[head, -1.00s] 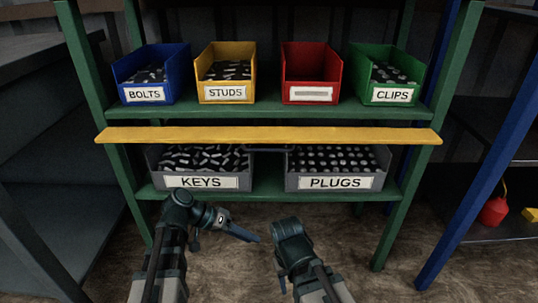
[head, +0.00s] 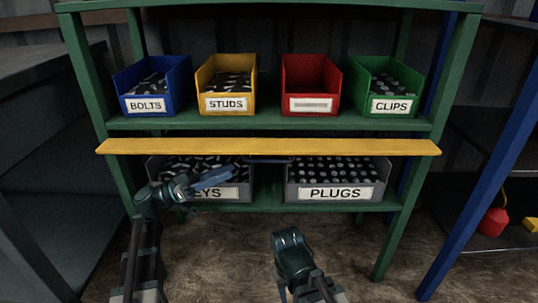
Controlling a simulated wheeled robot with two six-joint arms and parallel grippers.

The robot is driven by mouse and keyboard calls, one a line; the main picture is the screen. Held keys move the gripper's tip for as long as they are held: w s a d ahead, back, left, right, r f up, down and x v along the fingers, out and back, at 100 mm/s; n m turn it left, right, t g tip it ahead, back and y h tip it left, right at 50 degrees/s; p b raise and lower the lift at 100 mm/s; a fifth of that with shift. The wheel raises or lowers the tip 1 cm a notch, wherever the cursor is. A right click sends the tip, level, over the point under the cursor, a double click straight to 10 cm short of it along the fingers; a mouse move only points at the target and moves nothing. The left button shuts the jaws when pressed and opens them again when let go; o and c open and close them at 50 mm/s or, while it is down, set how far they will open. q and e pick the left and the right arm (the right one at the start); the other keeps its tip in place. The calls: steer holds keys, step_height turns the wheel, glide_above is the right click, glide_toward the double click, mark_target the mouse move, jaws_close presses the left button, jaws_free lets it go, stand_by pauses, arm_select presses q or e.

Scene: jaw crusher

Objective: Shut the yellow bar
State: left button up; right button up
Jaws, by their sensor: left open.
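The yellow bar (head: 270,147) lies level across the front of the green shelf rack, between the two shelves and above the KEYS and PLUGS bins. Both its ends reach past the rack's front posts. My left gripper (head: 222,176) is open, just below the left half of the bar and in front of the KEYS bin, hiding part of its label. It appears empty; whether it touches the bar or bin cannot be told. My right gripper (head: 291,246) is low in front of the rack, below the PLUGS bin, and its fingers do not show clearly.
The grey KEYS bin (head: 237,193) and grey PLUGS bin (head: 336,193) stand on the lower shelf. Blue BOLTS (head: 149,104), yellow STUDS (head: 226,104), red (head: 310,104) and green CLIPS (head: 391,106) bins stand above. A blue-framed rack is at right. Floor before the rack is free.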

mark_target(268, 154)
arm_select(q)
steer(key=p+x, duration=0.4)
steer(key=x, duration=0.7)
steer(key=shift+x, duration=0.8)
jaws_close()
